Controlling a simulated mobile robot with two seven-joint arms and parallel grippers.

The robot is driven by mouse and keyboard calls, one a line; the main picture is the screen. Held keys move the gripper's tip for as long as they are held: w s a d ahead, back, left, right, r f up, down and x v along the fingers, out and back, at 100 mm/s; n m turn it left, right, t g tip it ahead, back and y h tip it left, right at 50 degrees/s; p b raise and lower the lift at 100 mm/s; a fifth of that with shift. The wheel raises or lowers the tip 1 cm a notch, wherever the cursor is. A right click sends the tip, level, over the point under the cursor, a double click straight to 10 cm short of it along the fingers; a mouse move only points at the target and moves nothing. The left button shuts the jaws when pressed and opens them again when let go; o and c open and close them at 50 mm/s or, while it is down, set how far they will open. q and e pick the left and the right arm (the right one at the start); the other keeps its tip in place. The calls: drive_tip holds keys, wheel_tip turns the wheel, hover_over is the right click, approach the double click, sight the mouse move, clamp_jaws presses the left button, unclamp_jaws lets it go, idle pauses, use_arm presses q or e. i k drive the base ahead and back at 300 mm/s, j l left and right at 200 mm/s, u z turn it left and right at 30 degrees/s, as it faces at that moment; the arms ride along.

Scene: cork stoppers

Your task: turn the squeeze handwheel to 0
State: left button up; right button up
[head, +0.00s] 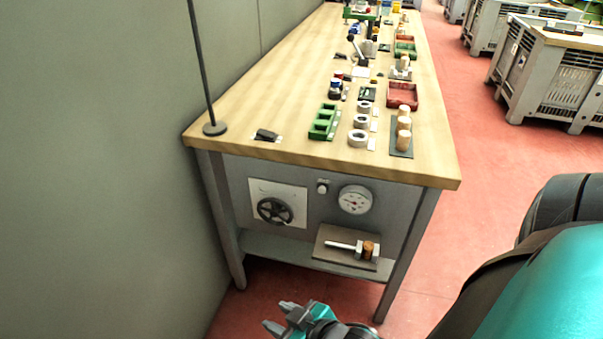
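The black squeeze handwheel (274,210) sits on a white plate (292,190) on the grey front panel of the workbench, left of centre. The marks on the plate are too small to read. My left gripper is not in view.
Below the panel, a shelf board (330,256) holds a cork and a metal tool (345,246). The wooden bench top (290,100) carries trays, rings and corks. A thin rod on a base (215,128) stands at its left corner. A wall (100,170) closes the left side; red floor (470,130) is free at right.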

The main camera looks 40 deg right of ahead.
sight(276, 210)
drive_tip(key=z, duration=1.05)
